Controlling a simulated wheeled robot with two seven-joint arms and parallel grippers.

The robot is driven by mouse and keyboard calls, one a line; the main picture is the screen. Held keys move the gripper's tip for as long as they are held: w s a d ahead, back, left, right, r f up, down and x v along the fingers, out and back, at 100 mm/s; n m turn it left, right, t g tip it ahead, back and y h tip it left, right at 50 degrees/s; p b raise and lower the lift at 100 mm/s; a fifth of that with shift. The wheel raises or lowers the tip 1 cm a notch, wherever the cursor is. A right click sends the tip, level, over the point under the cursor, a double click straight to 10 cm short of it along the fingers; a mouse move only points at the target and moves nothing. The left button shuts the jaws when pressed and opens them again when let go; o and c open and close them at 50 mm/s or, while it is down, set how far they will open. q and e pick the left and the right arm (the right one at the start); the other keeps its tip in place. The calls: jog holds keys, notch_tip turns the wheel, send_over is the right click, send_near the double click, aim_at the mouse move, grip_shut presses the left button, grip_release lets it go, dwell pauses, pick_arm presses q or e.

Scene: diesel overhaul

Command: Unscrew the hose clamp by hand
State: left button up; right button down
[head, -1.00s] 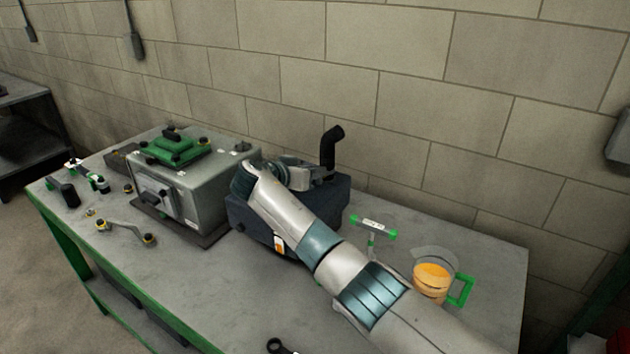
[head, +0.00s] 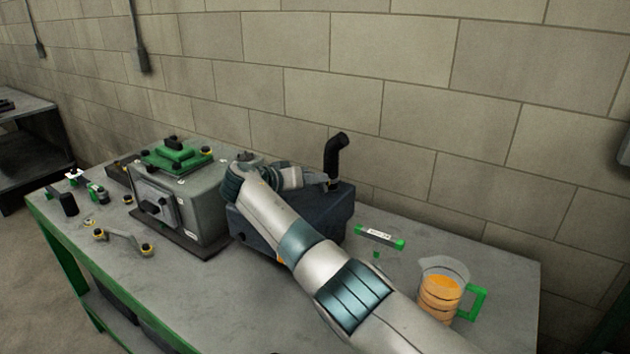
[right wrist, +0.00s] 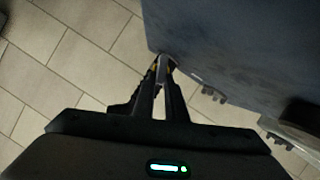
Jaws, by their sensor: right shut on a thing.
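The black bent hose (head: 335,157) stands upright on the right part of the dark blue engine block (head: 336,212). My right gripper (head: 331,184) reaches in from the left to the foot of the hose, where the hose clamp sits. The clamp is too small and too covered by the gripper to make out clearly in the head view. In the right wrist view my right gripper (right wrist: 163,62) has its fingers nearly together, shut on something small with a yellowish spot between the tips. My left gripper is in neither view.
A grey machine box (head: 200,205) with a green top part (head: 172,158) stands left of the block. Small parts lie at the left. The bench (head: 200,300) is clear in front.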

jog(key=c, duration=1.8)
grip_release()
